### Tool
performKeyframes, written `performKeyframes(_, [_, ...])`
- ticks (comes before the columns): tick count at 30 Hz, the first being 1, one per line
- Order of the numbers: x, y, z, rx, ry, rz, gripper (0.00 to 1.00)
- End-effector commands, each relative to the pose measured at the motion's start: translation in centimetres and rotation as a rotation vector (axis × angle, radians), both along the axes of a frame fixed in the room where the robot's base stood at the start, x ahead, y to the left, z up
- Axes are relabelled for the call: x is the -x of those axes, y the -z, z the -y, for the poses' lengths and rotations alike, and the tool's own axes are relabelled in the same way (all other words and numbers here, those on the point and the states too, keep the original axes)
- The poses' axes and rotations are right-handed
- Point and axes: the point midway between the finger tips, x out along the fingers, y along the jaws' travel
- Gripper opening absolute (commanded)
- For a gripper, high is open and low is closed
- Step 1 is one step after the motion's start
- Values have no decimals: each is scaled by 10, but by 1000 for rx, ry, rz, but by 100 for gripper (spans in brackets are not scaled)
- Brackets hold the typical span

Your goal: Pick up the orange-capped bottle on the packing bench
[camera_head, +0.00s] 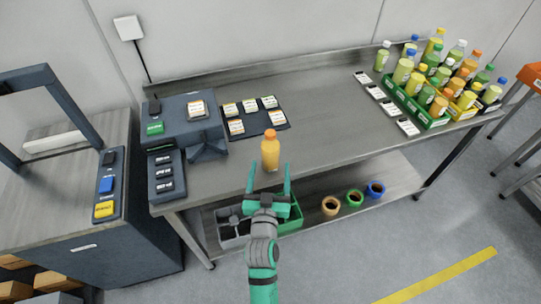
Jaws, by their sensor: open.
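An orange-capped bottle (270,152) with orange-yellow contents stands upright near the front edge of the grey packing bench (325,125). My gripper (270,172) is open and reaches toward the bottle from the front. Its two green fingers appear to the left and right just below the bottle in the picture. I cannot tell whether the fingertips are level with the bottle or touch it. Nothing is seen held between them.
A dark label machine (185,117) and a mat (255,118) with several label stacks are left of the bottle. A green crate (402,98) and many bottles crowd the bench's right end. The bench middle is clear. Tape rolls (354,197) lie on the lower shelf.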

Motion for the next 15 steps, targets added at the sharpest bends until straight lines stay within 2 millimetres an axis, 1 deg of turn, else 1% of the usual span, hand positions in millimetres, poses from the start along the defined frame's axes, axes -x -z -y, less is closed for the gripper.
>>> performKeyframes(9, [-43,-1,2,0,0,2,71])
performKeyframes(12, [-51,-1,3,-1,0,2,71])
performKeyframes(15, [-55,-1,4,0,0,1,71])
